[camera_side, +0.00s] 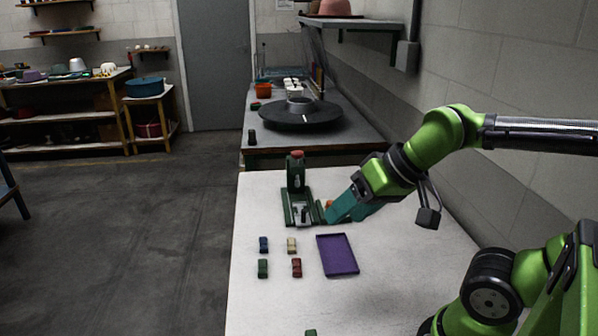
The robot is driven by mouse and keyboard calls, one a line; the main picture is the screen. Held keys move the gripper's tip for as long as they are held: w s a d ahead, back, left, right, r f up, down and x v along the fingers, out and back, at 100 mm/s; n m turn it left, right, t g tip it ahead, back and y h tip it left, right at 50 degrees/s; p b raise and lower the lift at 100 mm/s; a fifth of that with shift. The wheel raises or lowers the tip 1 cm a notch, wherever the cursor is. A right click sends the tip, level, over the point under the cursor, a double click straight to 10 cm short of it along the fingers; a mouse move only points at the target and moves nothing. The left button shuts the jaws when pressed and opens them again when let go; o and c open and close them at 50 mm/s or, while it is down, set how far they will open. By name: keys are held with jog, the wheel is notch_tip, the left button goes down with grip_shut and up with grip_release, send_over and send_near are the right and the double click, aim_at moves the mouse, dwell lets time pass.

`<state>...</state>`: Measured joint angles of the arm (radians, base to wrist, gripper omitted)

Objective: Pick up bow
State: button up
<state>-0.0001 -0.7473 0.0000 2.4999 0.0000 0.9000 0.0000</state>
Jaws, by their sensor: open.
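Several small bow-like pieces lie on the white table (275,312): a blue one (263,244), a cream one (291,245), a green one (263,268) and a red one (297,267). They stand apart from each other in two rows. I cannot make out their shape well. My gripper (332,215) has teal fingers, points down and left, and is open. Its tips are right beside the green press (296,178), up and to the right of the bows and apart from them. A small orange thing (329,204) shows by the fingertips, partly hidden.
A purple tray (338,255) lies empty right of the bows. Another green piece (311,333) is cut off at the bottom edge. The table's left front is clear. A second bench with a dark round brim-shaped disc (290,116) stands behind. A wall rises on the right.

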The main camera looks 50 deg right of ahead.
jog(key=w+f+g, duration=0.1)
jog(key=f, duration=0.1)
jog(key=m+g+h, duration=0.2)
jog(key=m+g, duration=0.3)
jog(key=g, duration=0.1)
send_over(263, 241)
jog(key=shift+f, duration=2.9)
notch_tip(263, 241, down, 16)
jog(key=shift+f, duration=0.15)
grip_shut()
